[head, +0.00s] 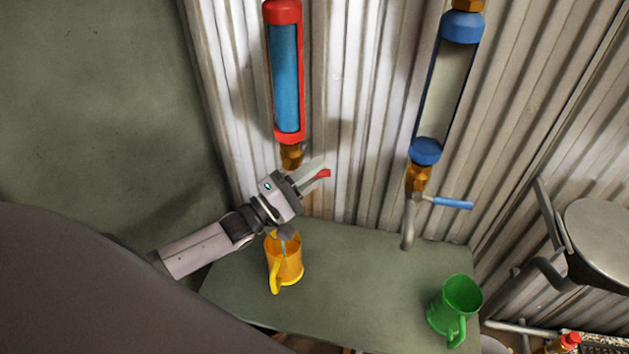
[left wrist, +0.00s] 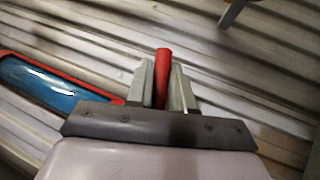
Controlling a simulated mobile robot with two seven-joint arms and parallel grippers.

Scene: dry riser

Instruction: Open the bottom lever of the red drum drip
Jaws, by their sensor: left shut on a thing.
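The red drum (head: 284,80) hangs on the corrugated wall, with blue liquid in its window and a brass fitting (head: 291,155) below. Its bottom lever (head: 323,174) has a red handle that sticks out to the right between my fingertips. My left gripper (head: 314,172) is shut on that lever. In the left wrist view the red lever (left wrist: 162,78) stands between the two fingers (left wrist: 162,90). The gripper hides the valve and most of the spout. A thin stream shows over the yellow mug (head: 285,262) below. My right gripper is not in view.
A blue drum (head: 442,85) with a blue lever (head: 453,203) and a spout hangs to the right. A green mug (head: 455,305) stands on the table (head: 355,285) beneath it. A round metal seat (head: 600,235) is at far right. The table between the mugs is clear.

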